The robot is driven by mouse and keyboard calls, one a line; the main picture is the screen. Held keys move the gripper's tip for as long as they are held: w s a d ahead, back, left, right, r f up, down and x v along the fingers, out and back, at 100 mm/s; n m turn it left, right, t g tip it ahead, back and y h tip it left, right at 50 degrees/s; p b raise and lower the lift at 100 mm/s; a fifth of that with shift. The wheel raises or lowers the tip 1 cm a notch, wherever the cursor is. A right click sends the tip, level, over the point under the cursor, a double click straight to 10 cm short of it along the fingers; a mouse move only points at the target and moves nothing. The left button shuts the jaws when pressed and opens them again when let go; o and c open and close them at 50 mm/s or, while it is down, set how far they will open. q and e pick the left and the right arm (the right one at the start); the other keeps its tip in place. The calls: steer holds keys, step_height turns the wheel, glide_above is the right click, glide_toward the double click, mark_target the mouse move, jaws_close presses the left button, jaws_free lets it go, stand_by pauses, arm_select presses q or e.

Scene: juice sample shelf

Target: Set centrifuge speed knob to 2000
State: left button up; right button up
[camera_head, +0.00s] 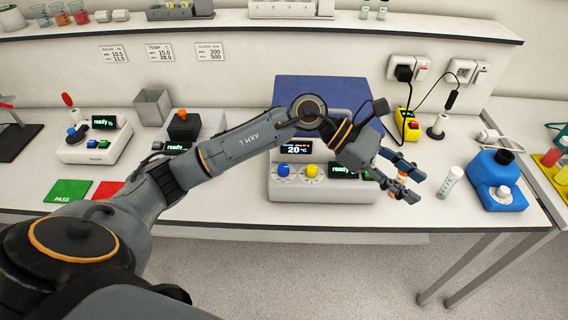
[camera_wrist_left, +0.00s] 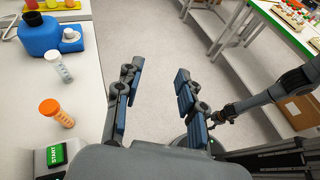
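The white centrifuge (camera_head: 283,190) with a raised dark blue lid (camera_head: 300,92) stands at the middle of the bench. Its front has a blue knob (camera_head: 284,169), a yellow knob (camera_head: 312,170), a display reading 20 °C and a green "ready" display partly behind my arm. My left gripper (camera_head: 410,184) is at the centrifuge's right front, apart from the knobs. In the left wrist view its fingers (camera_wrist_left: 157,84) are spread with nothing between them, over the floor. A dark arm at the right there, likely my right, ends in a small gripper (camera_wrist_left: 222,116); its fingers are unclear.
A blue device (camera_head: 495,180) and a white-capped tube (camera_head: 450,181) stand right of the gripper. An orange-capped tube (camera_wrist_left: 56,113) and green START button (camera_wrist_left: 56,155) lie near it. Green PASS (camera_head: 68,191) and red pads are at left.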

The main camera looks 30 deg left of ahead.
arm_select(q)
steer(key=w+a+f+m+y, duration=0.1)
steer(key=w+a+f+y, duration=0.1)
steer(key=a+y, duration=0.3)
steer(key=w+a+f+m+y, duration=0.1)
steer(key=a+f+m+y, duration=0.1)
steer(key=a, duration=0.5)
step_height(320, 180, up, 2)
steer(key=g+y, duration=0.1)
steer(key=y, duration=0.6)
glide_above(284, 166)
step_height(284, 166, down, 12)
steer(key=p, duration=0.4)
steer(key=shift+s+f+p, duration=0.1)
steer(key=shift+p, duration=0.2)
steer(key=shift+f, duration=0.5)
steer(key=shift+c, duration=0.2)
jaws_close()
